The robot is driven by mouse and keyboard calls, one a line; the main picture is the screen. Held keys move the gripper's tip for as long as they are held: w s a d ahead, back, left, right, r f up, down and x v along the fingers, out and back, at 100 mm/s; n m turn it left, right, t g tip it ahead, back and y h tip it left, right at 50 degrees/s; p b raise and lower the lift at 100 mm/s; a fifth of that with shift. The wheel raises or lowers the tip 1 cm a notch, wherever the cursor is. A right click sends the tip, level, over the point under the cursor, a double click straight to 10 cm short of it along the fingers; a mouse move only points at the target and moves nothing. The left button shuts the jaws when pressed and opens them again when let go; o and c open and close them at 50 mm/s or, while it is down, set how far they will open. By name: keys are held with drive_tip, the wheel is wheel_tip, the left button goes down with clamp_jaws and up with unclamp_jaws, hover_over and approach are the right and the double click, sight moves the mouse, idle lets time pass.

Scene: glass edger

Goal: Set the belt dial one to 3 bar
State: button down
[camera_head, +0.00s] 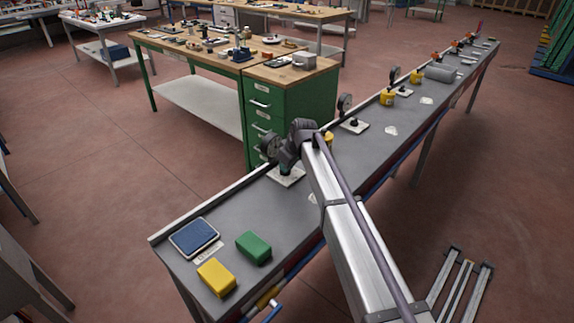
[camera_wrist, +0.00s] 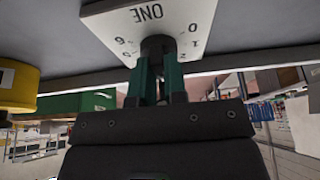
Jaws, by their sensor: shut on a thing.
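The belt dial one is a white plate (camera_wrist: 104,27) marked ONE, with a black knob (camera_wrist: 158,43) at its middle. In the wrist view the plate is upside down; 0, 1 and a partly hidden 2 show on the right, 6 and 5 on the left. The 3 and any pointer mark are hidden. My gripper (camera_wrist: 158,70) has its two green fingers shut on the knob.
A dark round gauge (camera_head: 268,145) stands beside the dial. Another dial plate (camera_head: 355,127) lies farther along the grey bench (camera_head: 225,213). A blue pad (camera_head: 195,237), a green block (camera_head: 254,247) and a yellow block (camera_head: 216,277) lie at the near end. A green drawer cabinet (camera_head: 300,112) stands behind.

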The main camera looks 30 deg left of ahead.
drive_tip(key=c, duration=1.2)
unclamp_jaws()
drive_tip(key=shift+a+f, duration=0.1)
drive_tip(key=shift+o, duration=0.2)
drive_tip(key=p+v, duration=1)
drive_tip(key=v, duration=0.1)
drive_tip(key=shift+f, duration=0.1)
drive_tip(key=shift+s, duration=0.1)
drive_tip(key=s+d+m+h, duration=0.1)
drive_tip(key=s+d+m, duration=0.4)
drive_tip(key=d, duration=1.2)
drive_tip(key=s+d+f+m+h, duration=0.1)
drive_tip(key=s+d+m, duration=0.4)
drive_tip(key=d, duration=1.3)
drive_tip(key=s+d+m+g+h, duration=0.1)
drive_tip(key=s+d+m, duration=0.4)
drive_tip(key=s+d, duration=0.7)
drive_tip(key=d+h, duration=0.1)
drive_tip(key=d, duration=0.5)
drive_tip(key=shift+d+f, duration=0.15)
drive_tip(key=shift+d, duration=0.05)
